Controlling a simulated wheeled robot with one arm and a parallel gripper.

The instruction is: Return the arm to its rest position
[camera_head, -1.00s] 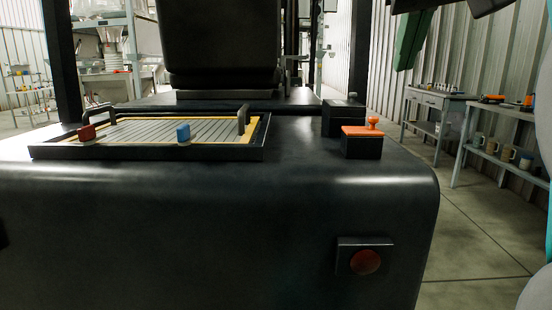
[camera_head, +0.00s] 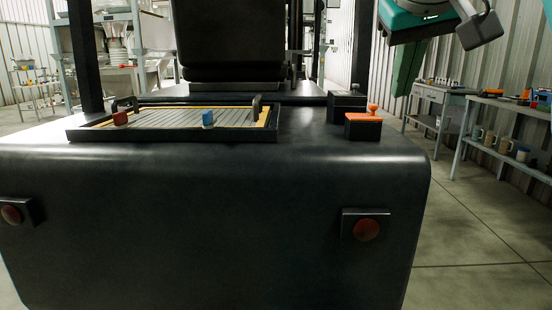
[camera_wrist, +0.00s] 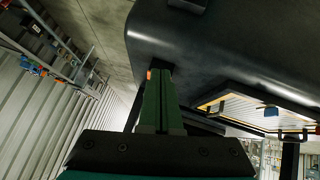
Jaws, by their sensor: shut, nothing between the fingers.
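My gripper (camera_wrist: 159,76) is shut and empty in the wrist view, its two green fingers side by side. In the head view my gripper (camera_head: 399,92) hangs at the upper right, with teal and grey arm parts above it. It is apart from the black vehicle body (camera_head: 210,220) in that view. In the wrist view the fingertips overlap the edge of the black vehicle body (camera_wrist: 225,45); I cannot tell the gap in depth.
A framed slatted panel (camera_head: 175,136) with a red block (camera_head: 120,118) and a blue block (camera_head: 208,119) lies on the vehicle. An orange-topped black box (camera_head: 363,126) sits at its right. A workbench (camera_head: 505,103) stands along the right wall. Floor (camera_head: 470,235) at the right is clear.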

